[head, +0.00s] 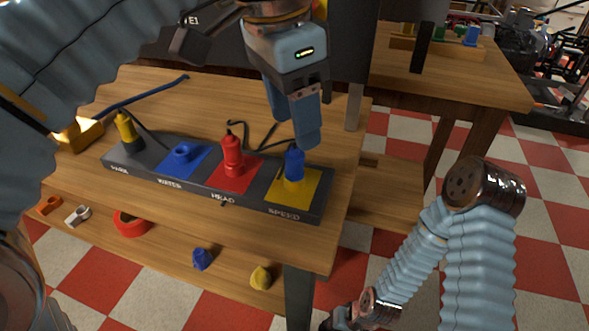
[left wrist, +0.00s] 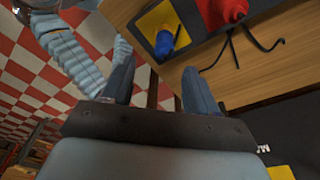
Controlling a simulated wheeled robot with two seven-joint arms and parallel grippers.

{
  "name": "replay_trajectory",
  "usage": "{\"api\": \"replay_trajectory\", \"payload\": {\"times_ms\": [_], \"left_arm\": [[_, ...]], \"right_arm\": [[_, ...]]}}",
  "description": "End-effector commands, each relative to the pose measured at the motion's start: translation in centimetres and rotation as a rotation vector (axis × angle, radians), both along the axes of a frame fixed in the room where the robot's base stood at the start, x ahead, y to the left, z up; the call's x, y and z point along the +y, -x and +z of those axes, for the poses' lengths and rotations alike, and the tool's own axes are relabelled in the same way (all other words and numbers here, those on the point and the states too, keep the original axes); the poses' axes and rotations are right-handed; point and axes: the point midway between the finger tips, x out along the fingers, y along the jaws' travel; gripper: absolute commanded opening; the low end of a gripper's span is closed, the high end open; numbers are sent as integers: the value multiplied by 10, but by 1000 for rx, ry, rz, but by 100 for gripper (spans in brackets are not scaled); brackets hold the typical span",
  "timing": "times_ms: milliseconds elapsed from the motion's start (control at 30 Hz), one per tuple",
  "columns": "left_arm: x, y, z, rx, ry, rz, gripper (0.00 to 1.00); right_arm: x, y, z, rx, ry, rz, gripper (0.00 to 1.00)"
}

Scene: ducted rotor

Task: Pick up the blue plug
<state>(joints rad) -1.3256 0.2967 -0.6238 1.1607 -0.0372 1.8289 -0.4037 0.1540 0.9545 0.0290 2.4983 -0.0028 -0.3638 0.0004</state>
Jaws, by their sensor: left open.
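The blue plug (head: 294,165) stands upright on the yellow square marked SPEED, at the right end of a dark panel (head: 245,198). It also shows in the left wrist view (left wrist: 164,43), ahead of the fingers and between them in the picture. My left gripper (head: 292,117) is open and empty, fingers pointing down. It is just above and behind the plug, apart from it as far as I can tell. The left wrist view shows its two spread fingers (left wrist: 160,87). My right arm hangs at the lower right; its gripper fingers do not show.
A red plug (head: 232,157) stands on the red HEAD square, and a yellow plug (head: 126,128) at PARK. The blue WATER square holds a low blue fitting (head: 182,154). Dark cables lie behind the panel. Small parts, including a red ring (head: 130,224), lie on a lower shelf.

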Motion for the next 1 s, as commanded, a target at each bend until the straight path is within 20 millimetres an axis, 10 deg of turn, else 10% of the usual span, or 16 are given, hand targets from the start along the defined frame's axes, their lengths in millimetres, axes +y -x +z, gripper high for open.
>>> {"api": "replay_trajectory", "payload": {"times_ms": [500,833,1000], "left_arm": [[0,-6,-67,0,-1,-2,58],[-2,-7,-74,-2,1,-1,58],[-2,-7,-74,-1,0,-1,32]], "right_arm": [[-5,-2,-24,-4,8,-9,58],[-6,-2,-24,-5,9,-11,58],[-6,-2,-24,-5,9,-11,58]]}}
